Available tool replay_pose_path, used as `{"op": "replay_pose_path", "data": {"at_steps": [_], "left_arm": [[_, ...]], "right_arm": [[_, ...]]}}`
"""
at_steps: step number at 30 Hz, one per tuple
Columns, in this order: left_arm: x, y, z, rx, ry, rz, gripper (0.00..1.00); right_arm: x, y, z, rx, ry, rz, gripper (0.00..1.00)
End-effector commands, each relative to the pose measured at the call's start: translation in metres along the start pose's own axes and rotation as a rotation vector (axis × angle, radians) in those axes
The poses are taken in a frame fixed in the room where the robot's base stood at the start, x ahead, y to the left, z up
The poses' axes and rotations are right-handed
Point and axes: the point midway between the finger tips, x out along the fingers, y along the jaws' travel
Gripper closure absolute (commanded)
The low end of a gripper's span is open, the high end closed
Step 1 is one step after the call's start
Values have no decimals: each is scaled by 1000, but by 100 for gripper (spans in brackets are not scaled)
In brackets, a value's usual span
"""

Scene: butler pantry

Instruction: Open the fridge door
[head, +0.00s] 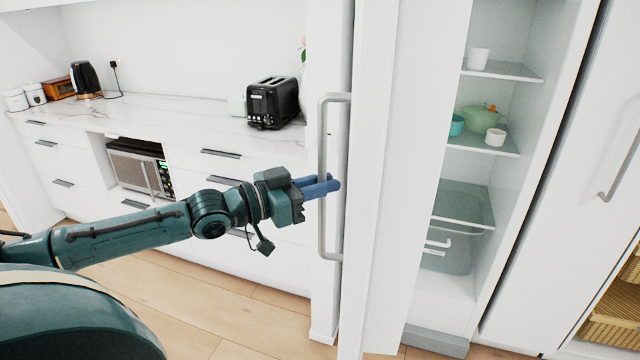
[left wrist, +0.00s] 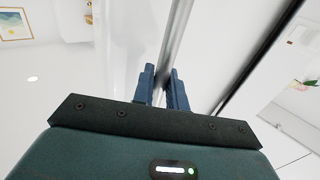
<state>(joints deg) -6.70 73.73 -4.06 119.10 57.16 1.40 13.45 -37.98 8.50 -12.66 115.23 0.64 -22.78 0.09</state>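The fridge door (head: 376,190) stands open, its white panel seen almost edge-on, with the lit shelves (head: 490,145) showing to its right. A long grey vertical handle (head: 322,120) is on the door's left side. My left gripper (head: 320,187) is at the handle's middle, its blue fingers reaching past the bar. In the left wrist view, the bar of the handle (left wrist: 180,30) runs between the two fingers (left wrist: 162,85), which are close on either side of it. My right gripper is not in view.
The fridge holds cups and a green pot (head: 481,119). A counter (head: 180,110) with a black toaster (head: 272,103) and kettle is at the left, a microwave (head: 140,168) below it. Another tall door (head: 575,170) stands at right. Wood floor (head: 215,295) is clear in front.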

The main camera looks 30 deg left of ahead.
Motion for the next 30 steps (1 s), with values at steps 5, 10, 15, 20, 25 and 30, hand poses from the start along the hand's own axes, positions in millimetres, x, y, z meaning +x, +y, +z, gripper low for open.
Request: {"op": "replay_pose_path", "data": {"at_steps": [5,10,15,20,25,30], "left_arm": [[0,-2,-4,5,8,-4,72],[0,-1,-2,3,5,-2,68],[-1,-1,-1,1,2,-2,68],[-6,-1,0,-1,0,-3,68],[-16,-1,0,-2,-2,-4,68],[-26,0,0,0,-3,-1,68]], "right_arm": [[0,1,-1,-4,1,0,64],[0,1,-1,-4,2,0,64],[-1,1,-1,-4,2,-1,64],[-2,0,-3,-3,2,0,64],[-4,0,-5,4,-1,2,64],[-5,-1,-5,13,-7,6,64]]}}
